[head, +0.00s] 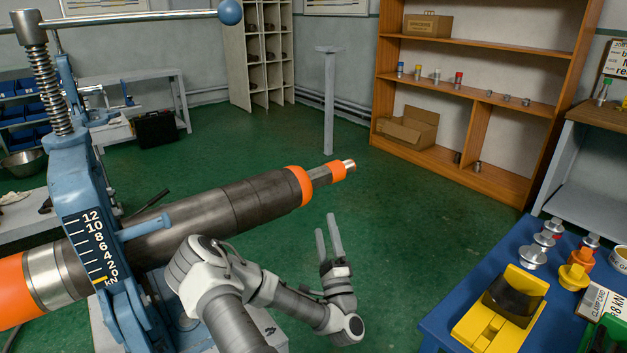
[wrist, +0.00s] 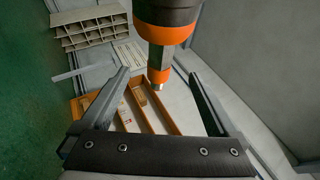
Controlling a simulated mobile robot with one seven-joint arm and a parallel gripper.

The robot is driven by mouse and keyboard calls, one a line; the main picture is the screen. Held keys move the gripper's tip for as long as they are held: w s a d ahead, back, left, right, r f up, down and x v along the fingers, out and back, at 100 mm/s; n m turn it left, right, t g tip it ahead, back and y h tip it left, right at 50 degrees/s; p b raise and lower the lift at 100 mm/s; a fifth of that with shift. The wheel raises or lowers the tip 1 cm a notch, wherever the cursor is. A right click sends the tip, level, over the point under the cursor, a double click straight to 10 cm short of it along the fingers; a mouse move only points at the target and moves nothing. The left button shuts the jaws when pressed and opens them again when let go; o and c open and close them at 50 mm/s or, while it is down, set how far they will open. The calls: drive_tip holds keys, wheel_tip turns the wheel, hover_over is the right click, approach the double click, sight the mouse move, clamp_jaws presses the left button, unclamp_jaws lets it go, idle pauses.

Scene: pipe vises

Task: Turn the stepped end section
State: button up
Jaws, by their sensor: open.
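A long dark steel pipe (head: 220,211) with orange bands lies in a blue pipe vise (head: 84,200) at the left of the head view. Its stepped end section (head: 325,174) points to the upper right, with a grey hex part, an orange band and a copper-coloured tip. My gripper (head: 328,225) is just below and in front of that end, fingers pointing up, open and empty. In the wrist view the stepped end (wrist: 160,60) comes down from the top, between the lines of the two open fingers (wrist: 160,85). I cannot tell how far its tip reaches between them.
A blue table (head: 455,310) at the lower right bears a yellow V-block (head: 500,310) and several small metal parts. A wooden shelf (head: 480,90) stands at the back right. A grey post (head: 329,105) stands behind the pipe end. Green floor between is clear.

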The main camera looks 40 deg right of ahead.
sight(315, 180)
drive_tip(key=b+x, duration=0.2)
drive_tip(key=x, duration=1.3)
drive_tip(key=shift+d+r, duration=0.1)
drive_tip(key=c, duration=1.3)
idle(0.4)
drive_tip(key=o, duration=1.3)
drive_tip(key=shift+s, duration=0.1)
